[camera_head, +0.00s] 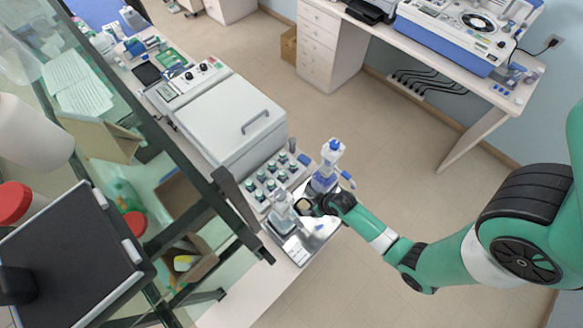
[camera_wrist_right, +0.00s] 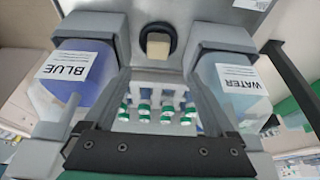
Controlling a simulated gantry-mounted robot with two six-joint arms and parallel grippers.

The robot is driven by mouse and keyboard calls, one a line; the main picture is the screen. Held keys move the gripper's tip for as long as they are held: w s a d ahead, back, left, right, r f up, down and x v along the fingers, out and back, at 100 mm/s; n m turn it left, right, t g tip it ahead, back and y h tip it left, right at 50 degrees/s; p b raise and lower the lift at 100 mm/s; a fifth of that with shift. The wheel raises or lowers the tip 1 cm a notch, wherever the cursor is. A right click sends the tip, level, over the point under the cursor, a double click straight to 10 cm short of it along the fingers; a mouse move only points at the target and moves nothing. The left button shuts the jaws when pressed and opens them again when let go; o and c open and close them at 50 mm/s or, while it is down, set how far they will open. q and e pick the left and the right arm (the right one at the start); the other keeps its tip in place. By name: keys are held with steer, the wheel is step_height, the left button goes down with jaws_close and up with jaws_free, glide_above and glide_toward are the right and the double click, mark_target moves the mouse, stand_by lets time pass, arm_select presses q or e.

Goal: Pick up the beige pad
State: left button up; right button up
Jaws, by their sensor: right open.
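The beige pad (camera_wrist_right: 157,45) is a small block in a round black holder, at the upper middle of the right wrist view. In the head view the pad (camera_head: 305,206) shows as a small pale patch close to my right gripper (camera_head: 318,204). In the wrist view the two grey fingers of my right gripper (camera_wrist_right: 158,50) stand apart, one on each side of the pad in the picture. The gripper is open and nothing is held. I cannot tell how far the fingertips are from the pad. My left gripper is not in view.
A bottle labelled BLUE (camera_wrist_right: 75,85) and one labelled WATER (camera_wrist_right: 235,85) flank the gripper closely. A rack of green-capped vials (camera_head: 268,180) and a grey lidded machine (camera_head: 225,120) stand nearby. A dark shelf frame (camera_head: 190,185) runs along the left.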

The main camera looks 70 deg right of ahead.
steer(key=b, duration=0.6)
glide_above(304, 205)
steer(key=s+a, duration=0.1)
steer(key=s, duration=0.2)
step_height(304, 205, down, 6)
steer(key=shift+w+a+r, duration=0.1)
steer(key=shift+a, duration=0.05)
steer(key=shift+w+f, duration=0.15)
steer(key=shift+f, duration=0.1)
steer(key=shift+w, duration=0.1)
steer(key=b+x, duration=0.1)
steer(key=x, duration=0.4)
steer(key=shift+w, duration=0.1)
steer(key=shift+r, duration=0.1)
jaws_close()
